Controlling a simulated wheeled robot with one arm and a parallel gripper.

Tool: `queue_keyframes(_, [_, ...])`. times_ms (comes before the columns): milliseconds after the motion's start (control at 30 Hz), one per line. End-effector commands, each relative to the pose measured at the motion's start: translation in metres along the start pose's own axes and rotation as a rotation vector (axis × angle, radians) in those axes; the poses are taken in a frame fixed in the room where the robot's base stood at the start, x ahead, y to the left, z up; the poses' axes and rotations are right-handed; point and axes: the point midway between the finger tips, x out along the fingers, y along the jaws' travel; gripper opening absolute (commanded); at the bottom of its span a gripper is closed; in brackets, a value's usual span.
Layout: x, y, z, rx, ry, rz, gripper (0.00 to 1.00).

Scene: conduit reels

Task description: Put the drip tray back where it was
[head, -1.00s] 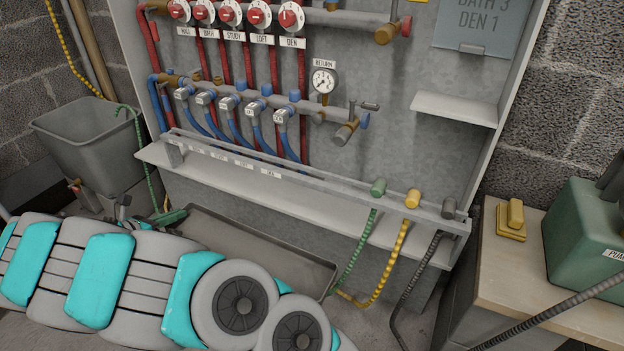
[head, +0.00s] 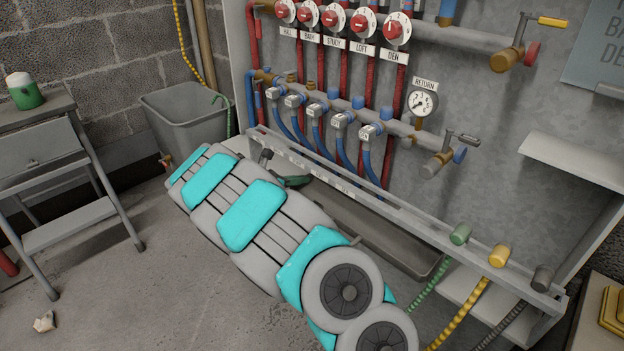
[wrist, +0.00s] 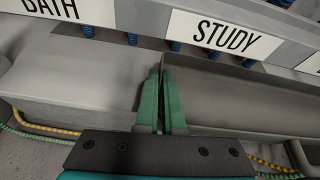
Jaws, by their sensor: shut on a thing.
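The drip tray (head: 395,245) is a long, shallow grey tray. It lies lengthwise along the manifold cabinet, just below the labelled rail, with its right end close to the green hose. My gripper (head: 292,181) is at the tray's left end, partly hidden behind my arm. In the wrist view its green fingers (wrist: 162,100) are closed together at the tray's end wall, and the tray (wrist: 240,100) extends to the right. The pale cabinet shelf (wrist: 75,85) shows left of the fingers. I cannot tell whether the tray rests on the shelf or hangs over it.
The labelled rail (head: 330,175) runs above the tray. Green, yellow and black hoses (head: 462,312) hang at the right. A grey tub (head: 190,120) stands in the left corner, and a step stand (head: 70,230) is further left. The floor (head: 170,290) in front is mostly clear.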

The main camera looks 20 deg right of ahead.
Motion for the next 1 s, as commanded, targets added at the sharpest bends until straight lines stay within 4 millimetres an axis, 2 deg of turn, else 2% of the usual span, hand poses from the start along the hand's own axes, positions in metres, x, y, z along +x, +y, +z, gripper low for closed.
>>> queue_keyframes(233, [0.014, -0.001, 0.006, 0.001, 0.000, -0.001, 0.00])
queue_keyframes(467, [0.047, -0.002, 0.016, 0.000, -0.001, -0.001, 0.00])
queue_keyframes(500, [0.048, -0.001, 0.008, -0.002, -0.001, 0.000, 0.00])
queue_keyframes(567, [0.049, 0.000, 0.004, -0.002, -0.001, 0.000, 0.00])
queue_keyframes(967, [0.050, 0.000, 0.002, 0.000, -0.002, 0.000, 0.00])
queue_keyframes(1000, [0.050, 0.000, 0.002, 0.001, -0.001, 0.000, 0.08])
